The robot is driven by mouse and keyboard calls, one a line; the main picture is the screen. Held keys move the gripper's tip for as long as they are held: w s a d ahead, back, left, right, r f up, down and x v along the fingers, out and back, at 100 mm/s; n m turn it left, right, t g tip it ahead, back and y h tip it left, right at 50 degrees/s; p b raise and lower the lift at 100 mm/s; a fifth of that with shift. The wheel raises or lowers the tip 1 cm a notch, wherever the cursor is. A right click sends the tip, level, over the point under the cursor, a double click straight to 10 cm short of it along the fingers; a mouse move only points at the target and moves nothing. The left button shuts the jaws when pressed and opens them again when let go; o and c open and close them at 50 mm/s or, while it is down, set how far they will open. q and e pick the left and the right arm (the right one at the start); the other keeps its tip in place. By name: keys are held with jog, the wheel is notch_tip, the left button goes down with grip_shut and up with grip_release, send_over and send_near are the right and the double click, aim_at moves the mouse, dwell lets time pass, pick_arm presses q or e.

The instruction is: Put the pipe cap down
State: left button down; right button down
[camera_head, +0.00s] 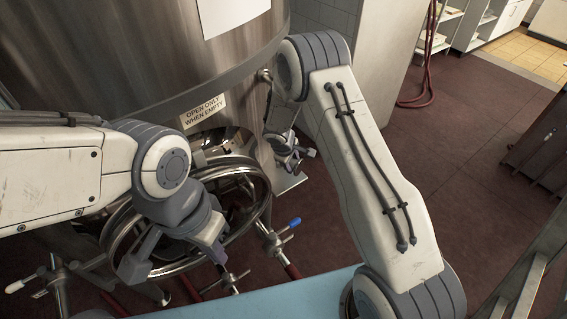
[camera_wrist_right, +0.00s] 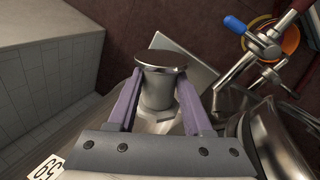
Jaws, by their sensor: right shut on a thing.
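The pipe cap (camera_wrist_right: 161,66) is a shiny metal cylinder with a wide round flange, seen in the right wrist view. My right gripper (camera_wrist_right: 160,97) is shut on it, with a purple finger on each side of its body. In the head view my right gripper (camera_head: 291,160) is beside the steel tank, and the cap is too small to make out there. My left gripper (camera_head: 178,256) is open in front of the round metal hatch ring (camera_head: 258,180) low on the tank. Its fingers are spread, with nothing seen between them.
The steel tank (camera_head: 120,45) with an "open only when empty" label (camera_head: 203,112) fills the back left. A pipe with a blue-handled valve (camera_head: 280,230) stands below the ring. A light blue surface (camera_head: 250,297) lies in front. Dark red floor (camera_head: 450,115) is open to the right.

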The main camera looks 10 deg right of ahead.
jog(key=w, duration=0.1)
jog(key=w+a+f+p, duration=0.1)
jog(key=w+a+f, duration=0.1)
jog(key=shift+w+f+p, duration=0.15)
jog(key=shift+w+p, duration=0.1)
jog(key=shift+p, duration=0.05)
notch_tip(320, 180, down, 3)
jog(key=shift+f+p, duration=0.2)
jog(key=shift+p, duration=0.8)
jog(key=shift+f, duration=0.35)
jog(key=shift+f+b, duration=0.25)
jog(key=shift+b, duration=0.05)
jog(key=shift+c, duration=1.6)
grip_release()
jog(key=shift+r, duration=0.1)
